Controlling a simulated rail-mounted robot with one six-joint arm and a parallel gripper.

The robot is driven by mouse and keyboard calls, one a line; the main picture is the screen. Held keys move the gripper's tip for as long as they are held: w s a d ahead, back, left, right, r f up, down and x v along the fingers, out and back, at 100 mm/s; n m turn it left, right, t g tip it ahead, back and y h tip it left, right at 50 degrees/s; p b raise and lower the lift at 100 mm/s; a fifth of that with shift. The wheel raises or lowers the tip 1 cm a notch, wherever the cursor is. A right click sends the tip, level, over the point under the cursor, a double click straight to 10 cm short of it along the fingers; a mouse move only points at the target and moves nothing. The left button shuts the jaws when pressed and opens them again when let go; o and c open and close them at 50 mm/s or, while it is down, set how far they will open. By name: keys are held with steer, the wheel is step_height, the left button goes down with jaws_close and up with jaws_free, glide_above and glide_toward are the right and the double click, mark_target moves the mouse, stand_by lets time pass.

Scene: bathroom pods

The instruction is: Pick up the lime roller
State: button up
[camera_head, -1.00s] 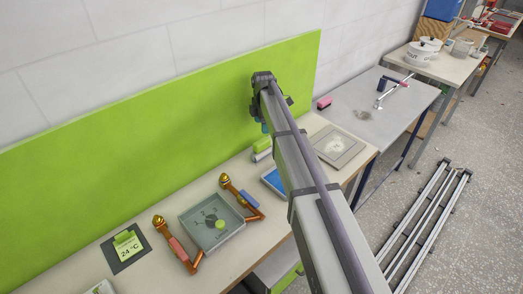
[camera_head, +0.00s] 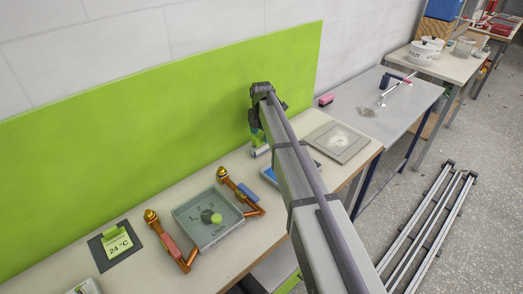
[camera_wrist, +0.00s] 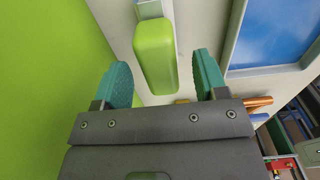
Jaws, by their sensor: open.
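The lime roller (camera_wrist: 155,55) is a rounded green block with a pale grey part at its far end. In the wrist view it lies on the pale worktop (camera_wrist: 182,88), close to the green wall panel. My gripper (camera_wrist: 162,78) has two teal fingers, spread apart. The roller's near end lies between their lines with visible space on each side, and nothing is gripped. Its height above the roller is hard to judge. In the head view my arm's end hangs over the roller, and the lime part is largely hidden there; a pale piece (camera_head: 262,151) shows beside it.
The green panel (camera_head: 160,120) rises close behind the roller. A blue-faced tray (camera_wrist: 273,32) lies just to the right. A grey square plate (camera_head: 338,141) lies farther right.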

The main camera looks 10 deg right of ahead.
step_height(320, 180, down, 3)
steer(key=shift+f+b, duration=0.1)
steer(key=shift+b, duration=0.65)
steer(key=shift+r, duration=0.3)
steer(key=c, duration=1.1)
step_height(320, 180, up, 10)
steer(key=p, duration=1.1)
steer(key=shift+r, duration=0.2)
steer(key=shift+f, duration=0.2)
steer(key=o, duration=0.5)
steer(key=c, duration=0.3)
